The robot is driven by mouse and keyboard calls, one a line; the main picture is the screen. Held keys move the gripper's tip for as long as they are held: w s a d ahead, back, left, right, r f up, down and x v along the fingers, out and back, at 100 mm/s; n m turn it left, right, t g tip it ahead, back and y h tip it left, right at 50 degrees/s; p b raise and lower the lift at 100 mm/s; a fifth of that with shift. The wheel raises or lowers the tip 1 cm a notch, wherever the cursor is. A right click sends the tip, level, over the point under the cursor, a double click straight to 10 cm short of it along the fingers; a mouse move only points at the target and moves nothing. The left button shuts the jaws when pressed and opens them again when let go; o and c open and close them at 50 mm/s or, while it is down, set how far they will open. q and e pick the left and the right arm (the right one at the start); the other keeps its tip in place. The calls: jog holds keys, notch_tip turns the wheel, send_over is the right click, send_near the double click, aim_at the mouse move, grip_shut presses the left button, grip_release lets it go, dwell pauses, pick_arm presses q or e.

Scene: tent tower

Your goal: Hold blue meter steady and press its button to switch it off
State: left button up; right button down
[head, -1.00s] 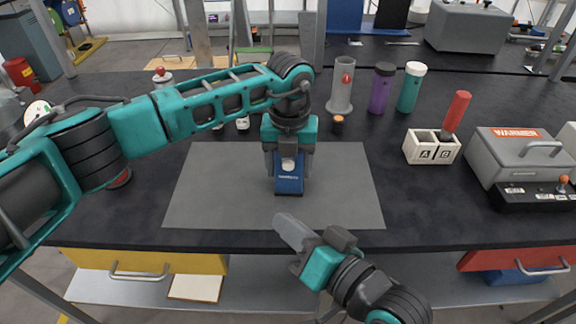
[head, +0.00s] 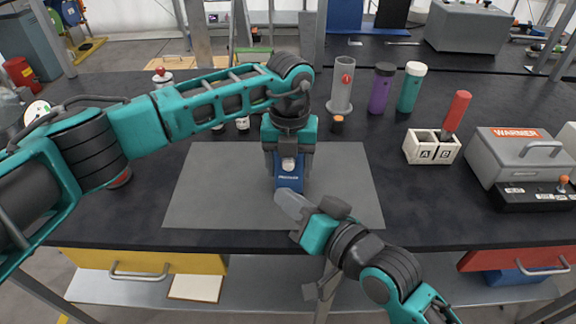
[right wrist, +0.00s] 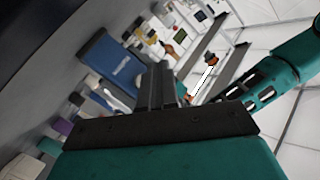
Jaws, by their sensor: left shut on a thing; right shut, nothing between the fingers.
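The blue meter (head: 289,183) stands over the grey mat (head: 215,190) in the middle of the table. My left gripper (head: 289,160) comes down from above and is shut on its upper part. A pale round part shows between the left fingers; I cannot tell whether it is the button. My right gripper (head: 280,195) is shut and empty, its tips just in front of the meter's lower edge; I cannot tell whether they touch. In the right wrist view the shut fingers (right wrist: 158,85) point past the blue meter (right wrist: 110,65), which is to their left.
A white box marked A and B (head: 432,147) holds a red-handled thing at the right. A grey warmer (head: 520,155) stands farther right. Purple (head: 381,90) and teal (head: 410,88) bottles and a grey holder (head: 341,95) stand behind. The mat is clear on both sides.

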jog(key=shift+w+d, duration=0.15)
jog(key=shift+w, duration=1.55)
dwell(0.7)
jog(key=shift+w, duration=0.4)
jog(key=shift+w, duration=0.55)
dwell(0.8)
jog(key=shift+s, duration=1)
jog(key=s, duration=0.5)
jog(key=shift+a, duration=0.2)
